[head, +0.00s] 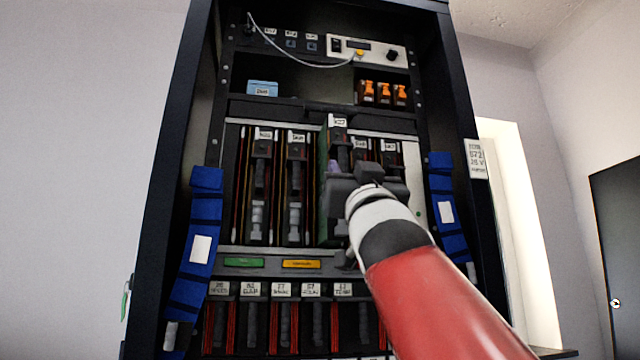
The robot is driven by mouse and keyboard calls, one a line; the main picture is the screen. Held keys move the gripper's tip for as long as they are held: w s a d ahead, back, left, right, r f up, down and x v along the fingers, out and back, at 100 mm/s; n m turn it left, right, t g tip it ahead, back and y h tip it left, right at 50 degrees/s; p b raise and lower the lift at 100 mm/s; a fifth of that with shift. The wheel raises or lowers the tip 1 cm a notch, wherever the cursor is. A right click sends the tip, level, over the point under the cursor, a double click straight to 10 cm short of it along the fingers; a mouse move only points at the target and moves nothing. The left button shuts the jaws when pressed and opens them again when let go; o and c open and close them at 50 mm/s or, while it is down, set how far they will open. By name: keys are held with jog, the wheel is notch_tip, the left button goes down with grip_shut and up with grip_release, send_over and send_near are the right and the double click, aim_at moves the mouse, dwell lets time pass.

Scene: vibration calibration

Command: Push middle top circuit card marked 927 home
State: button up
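The middle top circuit card (338,124) has a white label that seems to read 927, though the print is small. It stands out further than the cards beside it in the upper card row. Its green board edge (323,205) shows on its left side. My gripper (345,182) is in front of this card, at about the middle of its height. The gripper's dark body and my red and white arm hide the lower right of the card. I cannot tell whether the fingers touch the card or how far apart they are.
Neighbouring cards (296,190) sit left and right of it in the dark rack (170,200). A lower row of labelled cards (283,320) is below. Blue padded bundles (195,240) hang on both rack sides. A pale cable (290,52) loops across the top shelf.

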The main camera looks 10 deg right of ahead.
aim_at(344, 160)
jog(key=p+x, duration=0.3)
jog(key=x, duration=0.2)
jog(key=shift+p, duration=0.35)
grip_shut()
